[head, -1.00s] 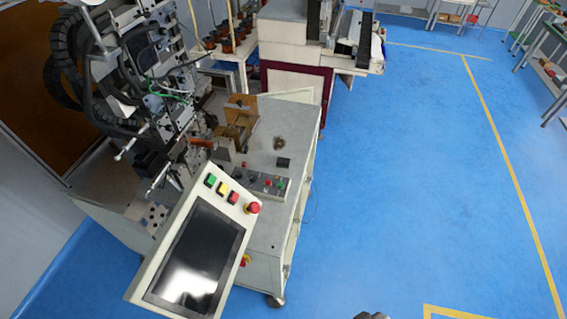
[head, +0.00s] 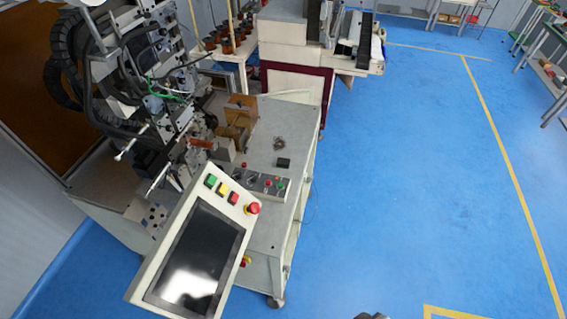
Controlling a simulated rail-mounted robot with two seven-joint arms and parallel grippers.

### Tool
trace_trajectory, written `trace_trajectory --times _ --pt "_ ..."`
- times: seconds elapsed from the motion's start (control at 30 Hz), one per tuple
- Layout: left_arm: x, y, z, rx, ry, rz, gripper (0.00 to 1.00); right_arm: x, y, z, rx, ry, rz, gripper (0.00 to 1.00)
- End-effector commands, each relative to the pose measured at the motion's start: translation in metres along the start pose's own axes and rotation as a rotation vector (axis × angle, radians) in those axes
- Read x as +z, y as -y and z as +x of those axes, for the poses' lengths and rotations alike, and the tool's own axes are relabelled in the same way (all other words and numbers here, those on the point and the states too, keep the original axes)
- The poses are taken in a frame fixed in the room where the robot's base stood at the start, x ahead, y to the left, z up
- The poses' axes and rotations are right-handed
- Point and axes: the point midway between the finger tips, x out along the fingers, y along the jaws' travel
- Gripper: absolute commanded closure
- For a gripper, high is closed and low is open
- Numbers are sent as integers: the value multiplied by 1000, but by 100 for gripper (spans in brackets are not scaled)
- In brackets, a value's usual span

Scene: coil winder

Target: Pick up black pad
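A small black pad (head: 284,163) lies flat on the grey top of the coil winder's bench (head: 290,122), just beyond the button box. Nothing touches it. Neither gripper's fingers can be made out in the head view. A small grey part, which may be mine, shows at the bottom edge, far from the pad.
A control panel with a dark screen (head: 196,258) and a red stop button (head: 253,208) stands in front. The button box (head: 262,184) sits near the pad. A metal coil part (head: 280,143) lies behind it. Winder machinery (head: 150,90) rises left. The blue floor (head: 410,180) is clear.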

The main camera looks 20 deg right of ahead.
Motion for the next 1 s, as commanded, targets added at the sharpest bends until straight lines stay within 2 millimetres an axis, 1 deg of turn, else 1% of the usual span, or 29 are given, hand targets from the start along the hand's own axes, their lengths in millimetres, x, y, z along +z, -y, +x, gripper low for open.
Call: trace_trajectory --times 0.27,0.8,0.83,1.0 --pt "0 0 0 0 0 0 61 0 0 0 -1 0 1 57" --pt "0 0 0 0 0 0 61 1 -3 0 7 1 -9 6" --pt "0 0 0 0 0 0 61 1 -3 0 7 2 -9 4" --pt "0 0 0 0 0 0 61 0 -2 0 6 1 -7 4"
